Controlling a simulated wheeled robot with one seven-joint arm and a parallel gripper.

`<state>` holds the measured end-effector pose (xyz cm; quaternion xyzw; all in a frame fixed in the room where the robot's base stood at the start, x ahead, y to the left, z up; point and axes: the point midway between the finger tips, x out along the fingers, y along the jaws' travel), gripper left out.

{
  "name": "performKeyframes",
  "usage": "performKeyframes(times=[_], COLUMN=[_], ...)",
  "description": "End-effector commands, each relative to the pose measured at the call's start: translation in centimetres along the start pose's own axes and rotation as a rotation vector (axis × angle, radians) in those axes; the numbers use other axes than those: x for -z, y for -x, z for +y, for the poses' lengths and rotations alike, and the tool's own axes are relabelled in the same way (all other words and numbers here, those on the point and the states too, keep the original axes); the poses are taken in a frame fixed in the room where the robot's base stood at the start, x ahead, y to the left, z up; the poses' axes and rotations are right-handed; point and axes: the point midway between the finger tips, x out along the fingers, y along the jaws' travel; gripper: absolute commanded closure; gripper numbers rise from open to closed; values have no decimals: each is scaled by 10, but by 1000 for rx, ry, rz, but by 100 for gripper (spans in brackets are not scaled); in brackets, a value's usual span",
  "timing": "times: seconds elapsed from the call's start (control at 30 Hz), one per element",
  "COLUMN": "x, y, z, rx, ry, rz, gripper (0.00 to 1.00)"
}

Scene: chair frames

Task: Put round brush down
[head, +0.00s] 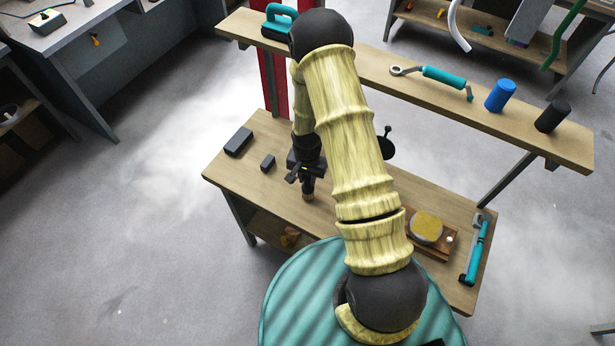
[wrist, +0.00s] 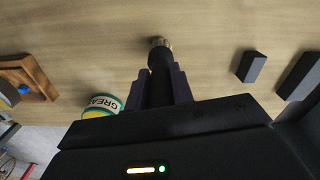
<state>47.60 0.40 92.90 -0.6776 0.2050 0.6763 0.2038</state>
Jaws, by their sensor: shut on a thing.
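My gripper (head: 305,174) points down over the left-middle part of the wooden workbench (head: 228,176). In the wrist view the brush (wrist: 160,54) stands out between the two fingers, with a dark handle and a light metallic end towards the bench top. The rest of the brush is hidden by my gripper. I cannot tell whether its tip touches the bench.
Two dark blocks (head: 238,141) (head: 267,162) lie left of my gripper. A grease tin (wrist: 103,105) stands near it in the wrist view. A wooden tray (head: 440,246) and a teal-handled tool (head: 476,250) lie at right. A raised shelf (head: 380,68) runs behind.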

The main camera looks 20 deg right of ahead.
Motion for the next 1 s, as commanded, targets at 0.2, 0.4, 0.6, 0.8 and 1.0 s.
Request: performKeyframes(times=[0.2,0.4,0.6,0.8,1.0], x=[0,0,0,0,0], y=[-9,-10,-11,-11,-7], z=[0,0,0,0,0], rx=[0,0,0,0,1], ry=[0,1,1,1,1], rz=[0,0,0,0,1], gripper=[100,100,55,55,55])
